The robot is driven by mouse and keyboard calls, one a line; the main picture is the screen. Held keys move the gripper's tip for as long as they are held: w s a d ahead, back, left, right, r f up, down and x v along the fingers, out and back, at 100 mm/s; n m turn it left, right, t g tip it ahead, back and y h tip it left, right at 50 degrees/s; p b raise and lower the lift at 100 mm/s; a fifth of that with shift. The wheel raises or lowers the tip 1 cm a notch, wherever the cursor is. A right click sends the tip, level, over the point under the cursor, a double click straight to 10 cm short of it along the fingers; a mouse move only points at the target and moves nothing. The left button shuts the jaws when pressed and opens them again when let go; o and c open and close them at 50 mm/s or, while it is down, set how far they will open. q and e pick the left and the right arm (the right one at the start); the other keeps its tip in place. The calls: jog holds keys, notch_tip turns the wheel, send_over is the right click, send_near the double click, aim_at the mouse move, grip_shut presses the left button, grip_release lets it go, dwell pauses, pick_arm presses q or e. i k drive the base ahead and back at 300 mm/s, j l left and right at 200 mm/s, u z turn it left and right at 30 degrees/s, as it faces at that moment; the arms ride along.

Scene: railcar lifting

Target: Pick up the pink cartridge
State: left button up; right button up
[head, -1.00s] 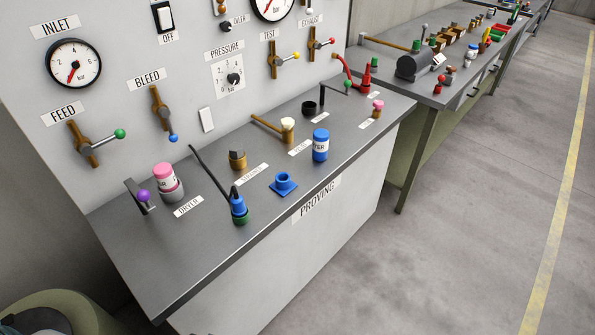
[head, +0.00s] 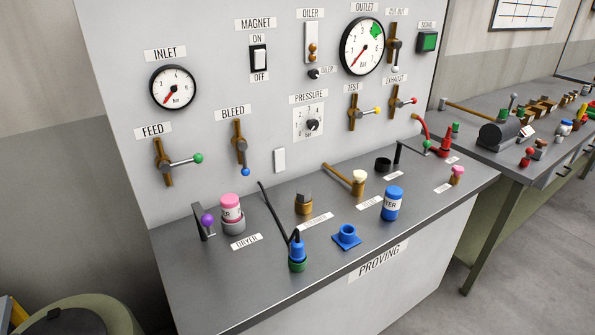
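The pink cartridge (head: 230,207) stands upright at the left of the grey bench, seated in a grey cup-like holder (head: 233,227) behind the DRYER label. It has a pink top and a pale printed band. A lever with a purple knob (head: 207,220) stands just left of it. A blue cartridge (head: 392,204) with a similar printed band stands upright further right on the bench. A smaller pink-topped part (head: 457,174) is near the bench's right end. Neither of my grippers shows in the head view.
The bench top (head: 205,290) also holds a blue flanged socket (head: 346,236), a blue and green fitting with a black hose (head: 297,252) and a brass fitting (head: 304,203). The gauge panel (head: 290,110) rises behind. A green drum-like object (head: 75,312) is at lower left.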

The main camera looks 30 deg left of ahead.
aim_at(229, 203)
jog(key=u, duration=1.3)
